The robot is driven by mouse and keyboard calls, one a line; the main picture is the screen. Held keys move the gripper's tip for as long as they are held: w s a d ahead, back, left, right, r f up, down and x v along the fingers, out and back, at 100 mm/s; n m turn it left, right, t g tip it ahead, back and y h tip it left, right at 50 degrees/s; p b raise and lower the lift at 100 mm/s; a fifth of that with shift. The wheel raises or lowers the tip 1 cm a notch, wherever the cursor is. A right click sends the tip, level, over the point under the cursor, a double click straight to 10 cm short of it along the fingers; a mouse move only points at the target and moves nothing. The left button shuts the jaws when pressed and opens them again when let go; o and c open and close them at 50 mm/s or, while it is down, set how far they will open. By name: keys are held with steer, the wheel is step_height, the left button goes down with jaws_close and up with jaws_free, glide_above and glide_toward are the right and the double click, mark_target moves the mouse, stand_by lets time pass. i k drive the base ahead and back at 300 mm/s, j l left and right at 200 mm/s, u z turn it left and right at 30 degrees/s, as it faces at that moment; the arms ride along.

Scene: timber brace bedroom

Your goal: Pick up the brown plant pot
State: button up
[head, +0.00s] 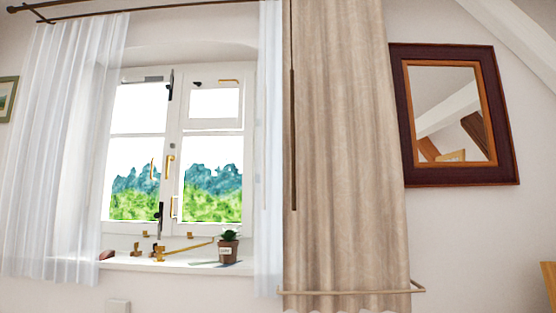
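The brown plant pot (228,252) stands upright on the white window sill, near its right end. It has a small pale label on its front and a dark green plant (229,235) in it. It looks small and some distance away. My gripper does not show in the head view.
The white window sill (185,266) also bears several small brass and brown items (158,252) left of the pot. A sheer white curtain (268,150) hangs just right of the pot, and a beige curtain (340,150) with a low rail (350,292) hangs beyond it.

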mark_target(228, 246)
steer(key=i+j, duration=0.4)
steer(key=i, duration=0.15)
steer(key=i+j, duration=0.35)
steer(key=i, duration=0.15)
steer(key=i+j, duration=0.4)
steer(key=i, duration=0.15)
